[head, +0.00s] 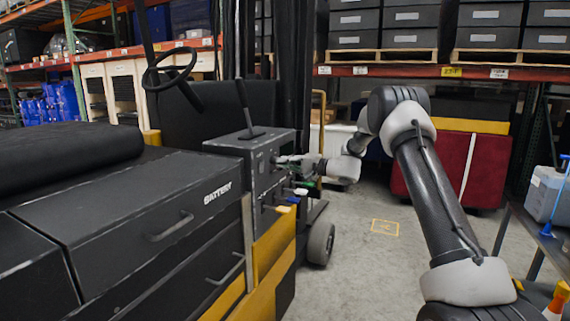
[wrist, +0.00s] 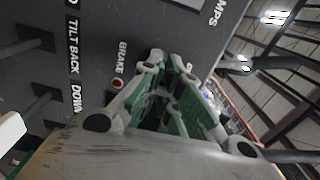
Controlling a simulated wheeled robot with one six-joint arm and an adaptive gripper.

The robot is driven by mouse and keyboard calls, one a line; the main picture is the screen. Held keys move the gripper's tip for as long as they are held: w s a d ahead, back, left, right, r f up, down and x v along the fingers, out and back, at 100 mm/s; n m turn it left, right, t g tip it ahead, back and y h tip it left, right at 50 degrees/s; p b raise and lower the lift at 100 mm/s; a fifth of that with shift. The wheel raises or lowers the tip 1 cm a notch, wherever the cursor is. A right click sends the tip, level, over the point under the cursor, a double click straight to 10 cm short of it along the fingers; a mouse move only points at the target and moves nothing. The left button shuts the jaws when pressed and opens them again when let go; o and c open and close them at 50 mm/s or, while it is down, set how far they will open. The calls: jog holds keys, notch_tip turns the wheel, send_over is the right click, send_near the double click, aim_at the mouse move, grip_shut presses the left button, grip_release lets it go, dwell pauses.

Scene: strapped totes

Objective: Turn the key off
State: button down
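The forklift's dark control panel (head: 262,170) is at the centre of the head view, and its lettered face (wrist: 100,40) fills the left of the wrist view. My gripper (head: 283,160) reaches the panel from the right. In the wrist view its two green-padded fingers (wrist: 166,62) point at the panel, with their tips close together near its face, right of the word BRAKE. I cannot make out the key; the fingers cover that spot. Whether they grip anything is hidden.
Levers labelled TILT BACK and DOWN (wrist: 45,103) stick out left of my gripper in the wrist view. The forklift's battery box (head: 130,200) is at the left. A red bin (head: 455,165) and racks stand behind. The floor (head: 365,265) right of the forklift is clear.

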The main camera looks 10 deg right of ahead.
dwell(0.3)
jog(key=c, duration=1)
grip_release()
jog(key=v, duration=1.2)
